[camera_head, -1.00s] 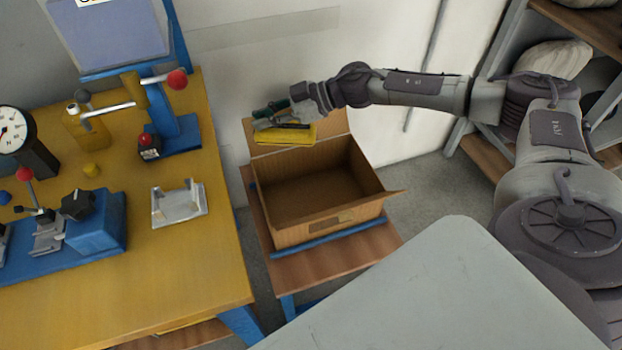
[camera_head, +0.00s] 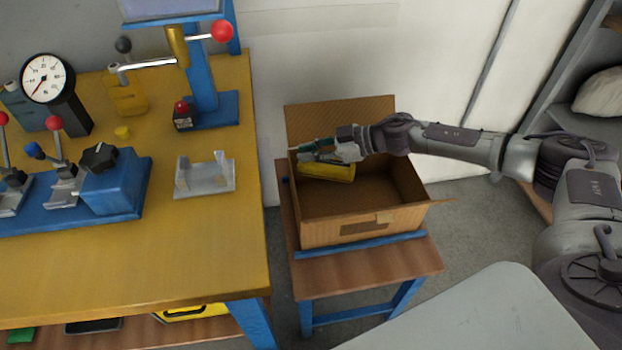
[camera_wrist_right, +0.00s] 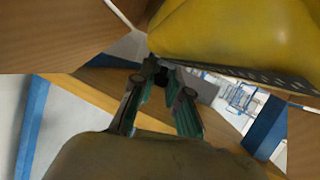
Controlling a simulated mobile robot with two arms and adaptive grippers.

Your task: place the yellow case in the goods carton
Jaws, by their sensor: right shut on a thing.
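The yellow case (camera_head: 328,173) is in the open cardboard goods carton (camera_head: 345,228), at its left back inside the opening. My right gripper (camera_head: 318,152) reaches in from the right and is shut on the case near its upper side. In the right wrist view the yellow case (camera_wrist_right: 235,35) fills the upper right, close to the gripper's fingers (camera_wrist_right: 165,72). Whether the case touches the carton floor cannot be told. My left gripper is not in view.
The carton stands on a small wooden stand (camera_head: 375,268) with blue legs. Left of it is a yellow workbench (camera_head: 200,265) with a grey fixture (camera_head: 205,180), a blue press (camera_head: 208,105) and a dial gauge (camera_head: 48,78). A shelf (camera_head: 590,120) stands at the right.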

